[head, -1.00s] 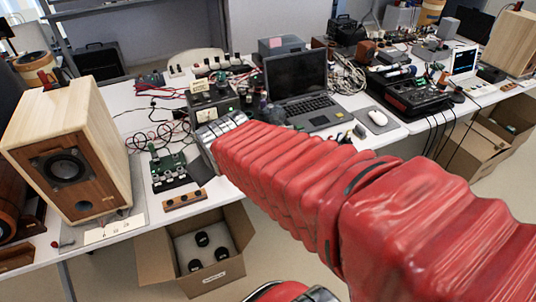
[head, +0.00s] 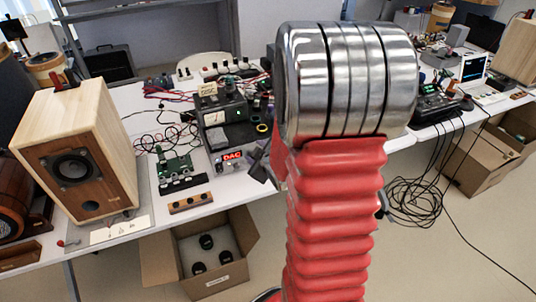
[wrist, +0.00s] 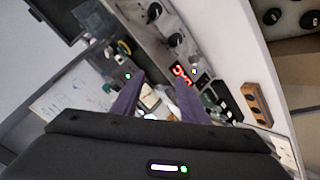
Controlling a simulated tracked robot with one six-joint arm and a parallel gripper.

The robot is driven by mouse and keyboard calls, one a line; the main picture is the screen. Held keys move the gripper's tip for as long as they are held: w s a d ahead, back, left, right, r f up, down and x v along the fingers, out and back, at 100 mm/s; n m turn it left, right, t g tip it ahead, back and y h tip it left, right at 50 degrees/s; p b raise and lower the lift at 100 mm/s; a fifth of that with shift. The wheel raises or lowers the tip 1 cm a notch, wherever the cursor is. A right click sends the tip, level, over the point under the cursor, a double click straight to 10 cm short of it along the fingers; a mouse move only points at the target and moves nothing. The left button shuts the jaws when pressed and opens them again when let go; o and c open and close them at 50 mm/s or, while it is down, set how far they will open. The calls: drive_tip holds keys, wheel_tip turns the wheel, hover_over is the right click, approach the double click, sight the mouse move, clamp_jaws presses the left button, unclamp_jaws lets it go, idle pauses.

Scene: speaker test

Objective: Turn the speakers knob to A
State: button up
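Several dark round knobs show at the top of the wrist view, one of them (wrist: 176,40) on a pale grey panel. Their labels are too small to read, so I cannot tell which one is the speakers knob or where it points. My gripper (wrist: 160,78) has its two grey-purple fingers spread apart, with nothing seen held between them. The knobs lie beyond the fingertips, apart from them.
A wooden speaker (head: 75,155) stands at the left of the bench. A green circuit board (head: 175,163) and a wooden block with holes (head: 190,201) lie before the DAC. An open cardboard box (head: 160,262) is below the bench edge. Loose cables lie behind.

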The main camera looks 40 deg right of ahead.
drive_tip(key=s+d+f+t+h, duration=0.1)
drive_tip(key=s+d+f+t, duration=0.5)
drive_tip(key=s+f, duration=0.4)
wheel_tip(320, 180, down, 2)
drive_tip(key=shift+s+d+f+n, duration=0.1)
drive_tip(key=shift+s+d+n, duration=0.15)
drive_tip(key=shift+d+n, duration=0.1)
drive_tip(key=x, duration=1.4)
drive_tip(key=shift+s+d+r, duration=0.1)
drive_tip(key=shift+d+r, duration=0.05)
drive_tip(key=shift+r, duration=0.05)
drive_tip(key=shift+c, duration=0.2)
